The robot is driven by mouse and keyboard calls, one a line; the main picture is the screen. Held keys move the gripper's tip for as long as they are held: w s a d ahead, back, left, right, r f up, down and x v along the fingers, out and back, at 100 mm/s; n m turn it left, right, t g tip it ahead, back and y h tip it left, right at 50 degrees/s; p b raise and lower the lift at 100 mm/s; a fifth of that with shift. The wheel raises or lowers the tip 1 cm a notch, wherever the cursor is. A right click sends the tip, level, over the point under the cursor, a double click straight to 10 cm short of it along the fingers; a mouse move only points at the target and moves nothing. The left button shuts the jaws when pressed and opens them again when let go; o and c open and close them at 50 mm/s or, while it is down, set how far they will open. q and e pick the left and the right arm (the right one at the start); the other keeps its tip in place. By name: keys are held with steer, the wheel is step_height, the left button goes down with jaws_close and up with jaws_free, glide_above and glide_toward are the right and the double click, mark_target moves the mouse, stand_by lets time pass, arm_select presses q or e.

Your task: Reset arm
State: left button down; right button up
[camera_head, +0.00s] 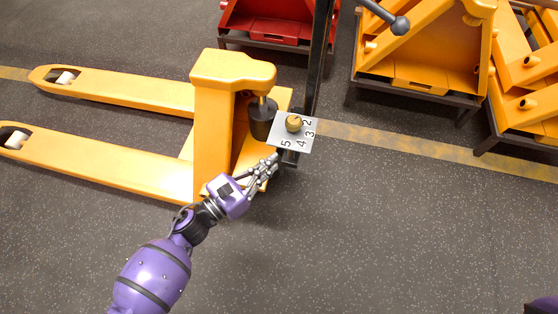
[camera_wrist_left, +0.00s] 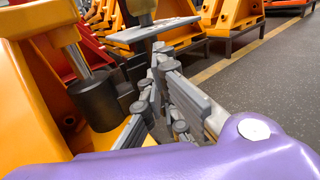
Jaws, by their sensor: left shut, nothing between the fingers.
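My left arm reaches in from the lower left of the head view. My left gripper (camera_head: 272,162) is shut and empty, just in front of a yellow pallet jack (camera_head: 225,70). Its fingers (camera_wrist_left: 165,75) show close together in the left wrist view. Beyond the fingertips is a grey plate (camera_head: 300,142) with numbers and a brass knob (camera_head: 293,123), fixed on a dark upright post (camera_head: 320,55). In the head view the fingertips lie close to the plate's lower left edge; I cannot tell whether they touch. My right gripper is not in view.
A black cylinder (camera_head: 262,118) sits beside the plate, and it also shows in the left wrist view (camera_wrist_left: 98,100). Yellow forks (camera_head: 110,155) extend left. A red unit (camera_head: 270,25) and more yellow frames (camera_head: 420,55) stand behind.

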arm_select(q)
steer(key=p+v, duration=0.1)
steer(key=v, duration=0.7)
steer(key=shift+a, duration=0.25)
steer(key=shift+f, duration=0.15)
